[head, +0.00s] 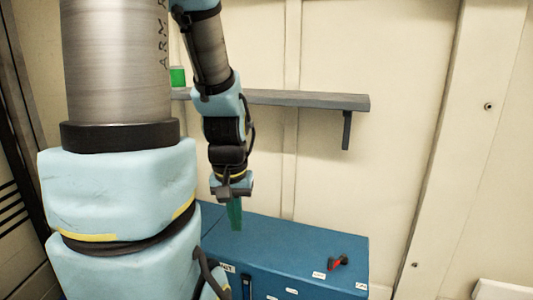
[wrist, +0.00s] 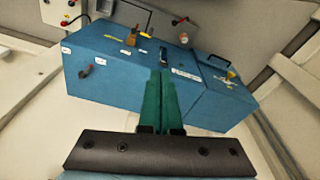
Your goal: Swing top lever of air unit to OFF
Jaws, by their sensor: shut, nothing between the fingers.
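My gripper (head: 235,214) has green fingers, which are shut and empty. In the head view it hangs pointing down above the left part of a blue cabinet (head: 290,245). In the wrist view the shut fingers (wrist: 161,74) reach over the same cabinet (wrist: 120,80). A red and black lever (head: 337,263) sits on the cabinet's top near its right end, well apart from my gripper; it also shows in the wrist view (wrist: 86,70). I cannot tell which part is the air unit's top lever, nor read OFF.
A grey shelf (head: 300,100) is fixed to the wall behind, with a green object (head: 178,76) on it. In the wrist view a black handle (wrist: 219,61) and a yellow fitting (wrist: 231,74) are on the cabinet's right section. Pale panels with small red parts lie beyond.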

